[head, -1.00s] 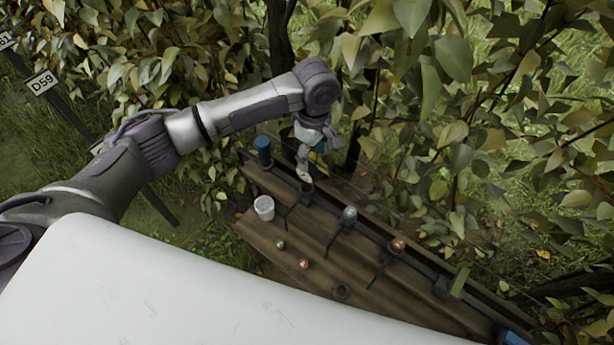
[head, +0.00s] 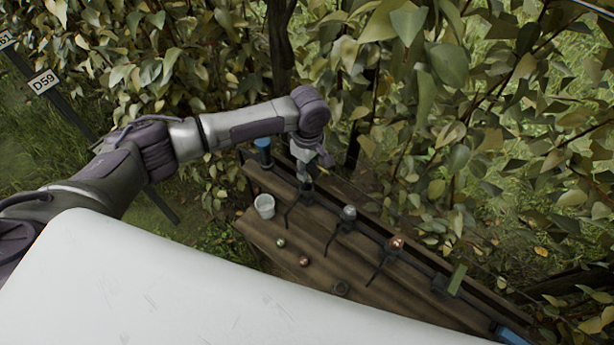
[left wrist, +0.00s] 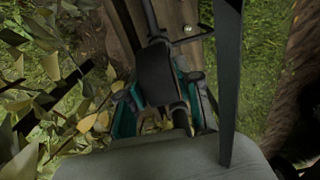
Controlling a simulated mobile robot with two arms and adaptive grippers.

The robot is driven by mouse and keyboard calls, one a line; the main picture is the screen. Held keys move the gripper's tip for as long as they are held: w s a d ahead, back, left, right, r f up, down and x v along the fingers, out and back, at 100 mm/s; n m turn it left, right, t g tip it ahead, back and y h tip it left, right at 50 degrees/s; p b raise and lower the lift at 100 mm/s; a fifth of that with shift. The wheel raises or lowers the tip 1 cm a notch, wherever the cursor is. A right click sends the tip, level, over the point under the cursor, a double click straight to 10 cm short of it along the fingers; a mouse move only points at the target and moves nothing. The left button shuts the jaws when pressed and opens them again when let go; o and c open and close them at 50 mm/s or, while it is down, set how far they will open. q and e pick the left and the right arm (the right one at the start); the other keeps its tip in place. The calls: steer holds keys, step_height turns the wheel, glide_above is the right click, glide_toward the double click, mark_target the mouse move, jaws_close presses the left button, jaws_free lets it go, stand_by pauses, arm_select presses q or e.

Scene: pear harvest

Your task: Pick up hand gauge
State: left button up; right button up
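My left gripper (head: 306,183) hangs down over the far-left part of the wooden bench, just above a dark forked stand (head: 299,200) on its rail. In the left wrist view, its teal-padded fingers (left wrist: 165,103) stand apart, on either side of a dark flat piece (left wrist: 155,75) with a rod below it. Whether the pads touch that piece is not clear. I cannot tell for certain which item is the hand gauge; this dark piece may be part of it. A dark ring (head: 340,288) lies at the bench's front. My right gripper is not in view.
The bench (head: 318,262) carries a white cup (head: 264,206), a blue-topped cylinder (head: 263,152), small green (head: 280,242) and reddish (head: 304,261) balls, and more balls on stands. A green block (head: 457,279) stands farther right. Leafy branches (head: 420,150) crowd behind it.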

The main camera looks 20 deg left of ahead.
arm_select(q)
jaws_close()
steer(key=shift+r, duration=0.1)
